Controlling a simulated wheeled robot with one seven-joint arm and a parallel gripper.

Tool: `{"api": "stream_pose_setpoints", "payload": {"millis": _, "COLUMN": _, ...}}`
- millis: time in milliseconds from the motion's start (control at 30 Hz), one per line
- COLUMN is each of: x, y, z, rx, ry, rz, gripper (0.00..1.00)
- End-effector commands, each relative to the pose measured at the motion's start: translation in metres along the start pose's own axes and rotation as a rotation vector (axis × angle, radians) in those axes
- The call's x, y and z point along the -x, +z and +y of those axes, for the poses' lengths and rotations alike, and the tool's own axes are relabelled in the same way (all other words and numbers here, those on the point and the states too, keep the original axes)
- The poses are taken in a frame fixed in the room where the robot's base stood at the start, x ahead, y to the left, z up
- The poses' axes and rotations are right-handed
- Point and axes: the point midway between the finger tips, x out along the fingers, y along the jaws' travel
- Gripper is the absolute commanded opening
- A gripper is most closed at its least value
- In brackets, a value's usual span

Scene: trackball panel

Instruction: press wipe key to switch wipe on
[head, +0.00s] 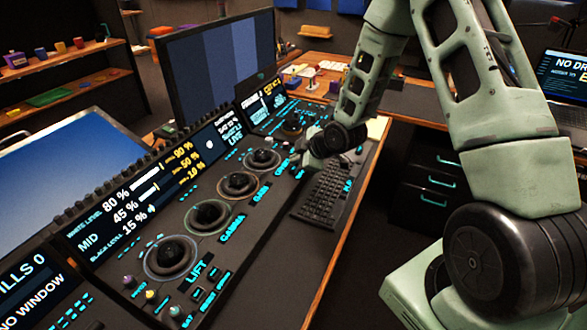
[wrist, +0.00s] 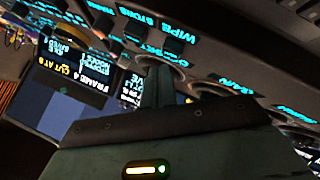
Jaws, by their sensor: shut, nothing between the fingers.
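The WIPE label (wrist: 180,38) shows in cyan, inverted, at the top of the wrist view. Small dark keys lie beside this row of labels, but the wipe key's outline is too dark to make out. My gripper (wrist: 162,88) is shut and empty, with its narrow fingertips pointing at the panel close to the WIPE label. I cannot tell whether they touch a key. In the head view, my gripper (head: 304,160) is at the panel's right edge, beyond the trackballs. The wrist covers that spot, so the wipe key is hidden there.
The panel carries several trackballs, the nearest being the LIFT trackball (head: 170,257). A black keyboard (head: 325,193) lies right of the panel, close under my wrist. A large monitor (head: 222,65) stands behind. Lit displays (head: 130,200) line the panel's back.

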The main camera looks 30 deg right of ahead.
Motion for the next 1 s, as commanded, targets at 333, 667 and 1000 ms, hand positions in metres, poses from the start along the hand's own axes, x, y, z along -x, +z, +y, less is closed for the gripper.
{"api": "stream_pose_setpoints", "payload": {"millis": 333, "x": 0.0, "y": 0.0, "z": 0.0, "rx": 0.0, "ry": 0.0, "rz": 0.0, "gripper": 0.0}}
{"api": "stream_pose_setpoints", "payload": {"millis": 667, "x": 0.0, "y": 0.0, "z": 0.0, "rx": 0.0, "ry": 0.0, "rz": 0.0, "gripper": 0.0}}
{"api": "stream_pose_setpoints", "payload": {"millis": 1000, "x": -0.0065, "y": 0.0046, "z": -0.0047, "rx": 0.001, "ry": 0.0, "rz": 0.0, "gripper": 0.0}}
